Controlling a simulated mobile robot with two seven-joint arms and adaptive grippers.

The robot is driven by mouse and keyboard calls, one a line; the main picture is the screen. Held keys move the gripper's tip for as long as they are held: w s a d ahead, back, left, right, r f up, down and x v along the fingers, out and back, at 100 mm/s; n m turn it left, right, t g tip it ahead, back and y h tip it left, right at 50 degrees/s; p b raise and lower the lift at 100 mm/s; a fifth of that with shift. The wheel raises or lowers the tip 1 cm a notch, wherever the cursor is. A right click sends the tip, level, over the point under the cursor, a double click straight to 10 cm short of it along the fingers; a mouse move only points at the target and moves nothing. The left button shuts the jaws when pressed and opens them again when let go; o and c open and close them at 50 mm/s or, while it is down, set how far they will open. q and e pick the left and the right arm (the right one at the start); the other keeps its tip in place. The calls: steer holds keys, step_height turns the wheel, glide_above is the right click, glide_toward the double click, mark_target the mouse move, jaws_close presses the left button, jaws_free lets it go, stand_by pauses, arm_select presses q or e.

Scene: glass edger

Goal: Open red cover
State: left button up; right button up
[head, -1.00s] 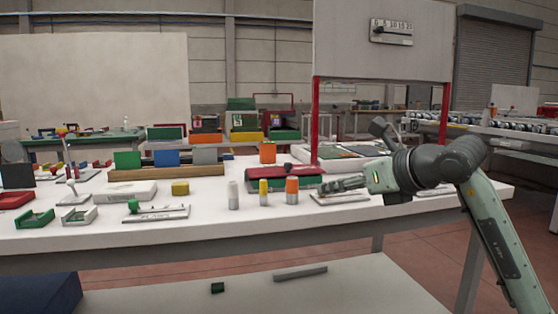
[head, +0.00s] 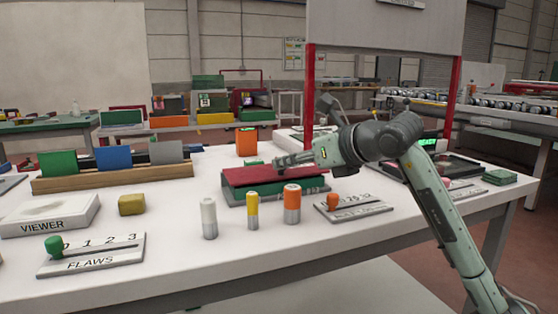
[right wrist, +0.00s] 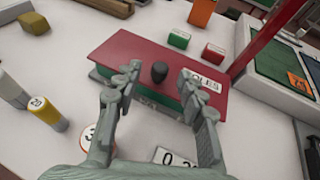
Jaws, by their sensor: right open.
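The red cover (head: 262,174) lies on a low green-and-grey box on the white table and looks closed. In the right wrist view the red cover (right wrist: 118,50) has a dark round knob (right wrist: 159,72) on its top. My right gripper (head: 284,163) is over the cover in the head view. In the right wrist view the open fingers of my right gripper (right wrist: 160,78) stand on either side of the knob, with gaps to it; I cannot tell whether their height matches. A label on the cover is partly hidden by a finger. My left gripper is not in view.
White (head: 209,218), yellow (head: 252,211) and orange-topped (head: 292,204) cylinders stand in front of the box. A slider plate (head: 352,207) lies to its right. Red posts (head: 309,100) carry a grey panel behind. A wooden rack (head: 110,178) stands at left.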

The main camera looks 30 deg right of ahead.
steer(key=shift+x, duration=2.4)
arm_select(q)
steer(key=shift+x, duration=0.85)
arm_select(e)
steer(key=shift+d, duration=0.1)
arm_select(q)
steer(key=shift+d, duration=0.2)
arm_select(e)
steer(key=shift+c, duration=0.3)
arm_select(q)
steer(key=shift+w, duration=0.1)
arm_select(e)
jaws_close()
